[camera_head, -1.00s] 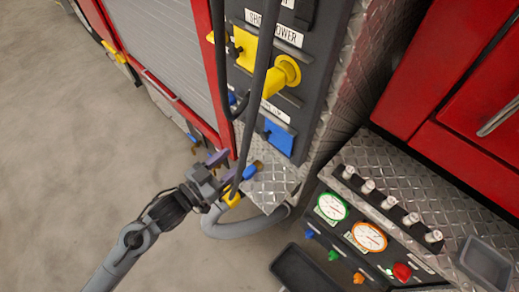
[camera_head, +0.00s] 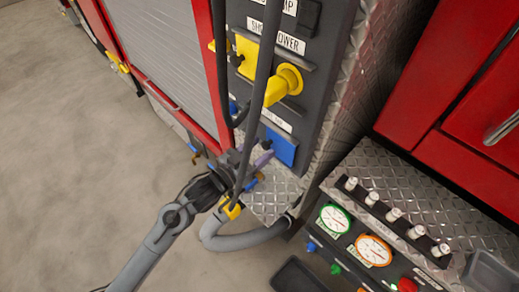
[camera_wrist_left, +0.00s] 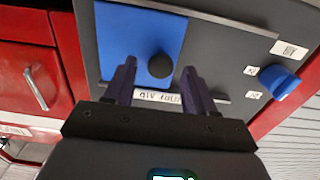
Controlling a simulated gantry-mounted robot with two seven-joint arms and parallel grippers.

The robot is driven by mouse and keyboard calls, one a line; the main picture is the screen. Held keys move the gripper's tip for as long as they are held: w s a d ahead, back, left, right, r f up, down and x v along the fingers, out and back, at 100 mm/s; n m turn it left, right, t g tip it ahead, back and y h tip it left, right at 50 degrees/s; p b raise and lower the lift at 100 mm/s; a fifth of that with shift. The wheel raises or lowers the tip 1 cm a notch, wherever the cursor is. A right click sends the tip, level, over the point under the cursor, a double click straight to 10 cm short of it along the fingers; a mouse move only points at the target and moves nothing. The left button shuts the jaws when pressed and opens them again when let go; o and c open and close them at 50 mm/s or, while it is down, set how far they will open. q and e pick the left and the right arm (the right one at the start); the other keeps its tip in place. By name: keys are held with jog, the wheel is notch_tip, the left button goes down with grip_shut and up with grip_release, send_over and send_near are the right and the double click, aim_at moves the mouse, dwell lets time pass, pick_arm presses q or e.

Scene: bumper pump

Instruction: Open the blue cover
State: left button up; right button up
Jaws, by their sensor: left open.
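The blue cover (camera_head: 280,147) is a flat blue panel low on the dark side panel of the red truck, below the yellow fittings. In the left wrist view the blue cover (camera_wrist_left: 115,42) fills the upper left, with a round black knob (camera_wrist_left: 161,65) on it. My left gripper (camera_head: 256,165) is just below and left of the cover, partly hidden behind black hoses. In the wrist view my left gripper (camera_wrist_left: 158,85) is open, its two purple fingers on either side of the knob's lower side. I cannot tell whether they touch anything. My right gripper is not in view.
Black hoses (camera_head: 262,75) hang in front of the panel. A yellow handle (camera_head: 283,85) sticks out above the cover. A diamond-plate ledge (camera_head: 270,200) lies below it, and a gauge console (camera_head: 372,250) stands at the right. Open floor (camera_head: 70,190) lies left.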

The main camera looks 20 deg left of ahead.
pick_arm(q)
jog(key=shift+w, duration=0.15)
grip_shut()
jog(key=shift+w+a+r, duration=0.1)
jog(key=shift+a, duration=0.1)
jog(key=w+a+p, duration=0.3)
jog(key=a+p, duration=0.1)
jog(key=a, duration=0.5)
jog(key=shift+w, duration=0.4)
grip_release()
